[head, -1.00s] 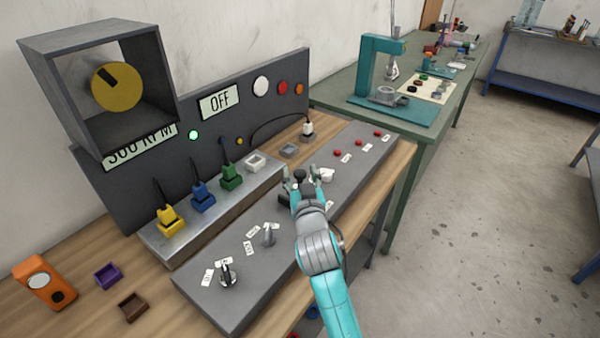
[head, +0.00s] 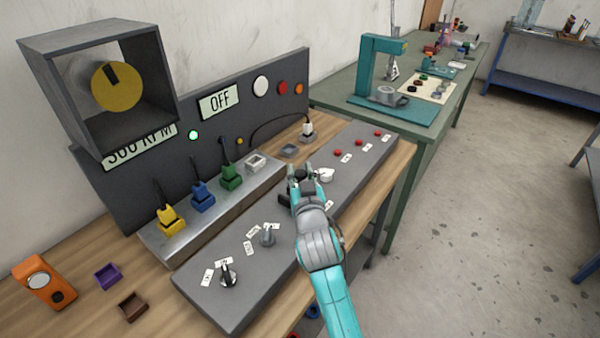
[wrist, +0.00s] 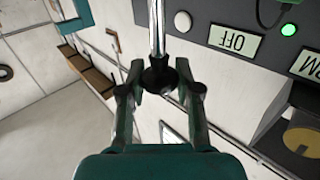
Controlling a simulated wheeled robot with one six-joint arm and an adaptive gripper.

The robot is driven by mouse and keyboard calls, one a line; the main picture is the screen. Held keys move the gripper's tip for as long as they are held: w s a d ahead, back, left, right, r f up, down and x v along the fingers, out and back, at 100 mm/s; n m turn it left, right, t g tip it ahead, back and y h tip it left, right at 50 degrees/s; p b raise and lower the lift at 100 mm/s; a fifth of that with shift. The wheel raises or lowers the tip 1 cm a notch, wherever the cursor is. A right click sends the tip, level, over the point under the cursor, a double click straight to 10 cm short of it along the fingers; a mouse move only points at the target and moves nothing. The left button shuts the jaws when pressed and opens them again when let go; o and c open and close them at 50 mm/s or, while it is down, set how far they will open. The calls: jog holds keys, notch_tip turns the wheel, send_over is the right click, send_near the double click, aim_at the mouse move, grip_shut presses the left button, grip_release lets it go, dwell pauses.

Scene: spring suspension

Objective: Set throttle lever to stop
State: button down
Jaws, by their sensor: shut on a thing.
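My gripper (head: 302,176) is over the middle of the grey sloping control panel (head: 250,292). In the wrist view my gripper (wrist: 159,74) is shut on the black knob of the throttle lever (wrist: 158,78). The lever's shiny metal rod runs from the knob to the top of that view. In the head view the fingers and arm hide most of the lever. The labels close to it are partly covered and too small to read.
Two rotary knobs (head: 227,275) stand at the panel's near left, and several red buttons (head: 377,134) at its far end. Yellow, blue and green plugs (head: 202,195) stand behind. The display reads OFF (head: 218,102). A white round part (head: 325,175) is close to my gripper's right.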

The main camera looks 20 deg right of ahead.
jog(key=shift+s+d+f, duration=0.3)
jog(key=shift+s+d, duration=0.25)
jog(key=shift+s, duration=0.15)
jog(key=shift+s+d+f, duration=0.25)
jog(key=shift+s+d, duration=0.25)
jog(key=shift+s, duration=0.25)
jog(key=shift+s+d+f, duration=0.3)
jog(key=shift+s+d, duration=0.25)
jog(key=shift+s, duration=0.15)
jog(key=shift+f, duration=0.1)
jog(key=c, duration=0.8)
grip_release()
jog(key=shift+d, duration=0.15)
jog(key=shift+s, duration=0.1)
jog(key=s, duration=0.4)
jog(key=s+a, duration=0.1)
jog(key=s, duration=0.3)
jog(key=s+a, duration=0.1)
jog(key=s, duration=0.2)
jog(key=shift+s, duration=0.4)
